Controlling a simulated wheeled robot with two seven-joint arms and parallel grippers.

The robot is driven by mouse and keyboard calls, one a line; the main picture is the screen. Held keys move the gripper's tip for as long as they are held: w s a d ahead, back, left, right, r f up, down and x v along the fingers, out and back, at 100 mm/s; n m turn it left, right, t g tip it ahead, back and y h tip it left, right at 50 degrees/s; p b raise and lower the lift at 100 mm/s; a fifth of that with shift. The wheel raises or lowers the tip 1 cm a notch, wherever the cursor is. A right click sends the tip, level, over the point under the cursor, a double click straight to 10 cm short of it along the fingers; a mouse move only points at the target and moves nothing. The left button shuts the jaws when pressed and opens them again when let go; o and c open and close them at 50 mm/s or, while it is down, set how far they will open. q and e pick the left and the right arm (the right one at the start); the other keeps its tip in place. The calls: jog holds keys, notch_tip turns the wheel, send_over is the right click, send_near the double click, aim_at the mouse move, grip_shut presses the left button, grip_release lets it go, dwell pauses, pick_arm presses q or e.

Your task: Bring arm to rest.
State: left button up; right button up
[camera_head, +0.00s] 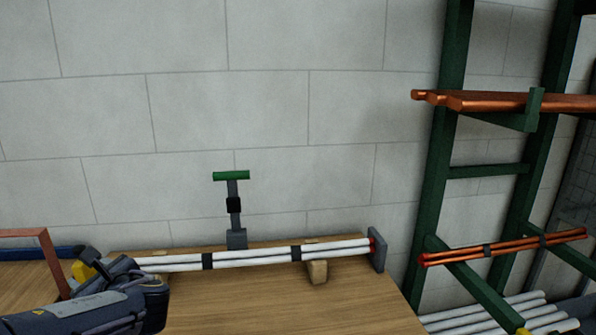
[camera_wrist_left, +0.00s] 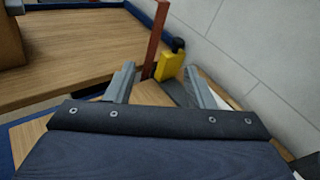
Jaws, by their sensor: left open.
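My left arm comes in from the lower left in the head view. Its gripper (camera_head: 97,262) is over the left part of the wooden bench, near the left end of the white tubes. In the left wrist view the two grey fingers of this gripper (camera_wrist_left: 163,88) stand wide apart, with nothing held between them. A yellow object (camera_wrist_left: 170,65) and a reddish-brown post (camera_wrist_left: 155,38) show beyond the fingers. My right gripper is in neither view.
White tubes (camera_head: 225,259) with black bands lie along the bench (camera_head: 290,305) against a grey end stop (camera_head: 377,250). A green-handled tool (camera_head: 232,205) stands behind them. A green rack (camera_head: 432,190) at right holds copper tubes (camera_head: 500,101). The front of the bench is clear.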

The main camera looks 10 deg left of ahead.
pick_arm(q)
jog(key=s+d+f+n+g+h, duration=0.1)
jog(key=s+d+f+n+h, duration=0.1)
jog(key=s+f+n, duration=0.1)
jog(key=s+d+f+n+g+h, duration=0.1)
jog(key=s+d+f+n+h, duration=0.1)
jog(key=s+f+n+h, duration=0.1)
jog(key=s+d+f+n+g+h, duration=0.1)
jog(key=s+d+f+n+h, duration=0.1)
jog(key=s, duration=0.3)
jog(key=shift+s+d+f+n+h, duration=0.15)
jog(key=shift+s+f+n+h, duration=0.1)
jog(key=shift+f+n, duration=0.2)
jog(key=shift+s+d+f+n+h, duration=0.1)
jog(key=shift+f+n+h, duration=0.15)
jog(key=shift+f+n, duration=0.15)
jog(key=s+d+f+n+t+h, duration=0.1)
jog(key=s+d+n+h, duration=0.4)
jog(key=d, duration=0.6)
jog(key=s+d+f+n+t+h, duration=0.1)
jog(key=s+d+n+t+h, duration=0.15)
jog(key=d+n+h, duration=0.6)
notch_tip(320, 180, down, 9)
jog(key=d+m+g+y+b, duration=0.1)
jog(key=y+b, duration=0.2)
jog(key=b, duration=0.7)
notch_tip(320, 180, up, 21)
jog(key=p, duration=2.1)
jog(key=shift+s+f, duration=0.2)
jog(key=shift+s, duration=0.1)
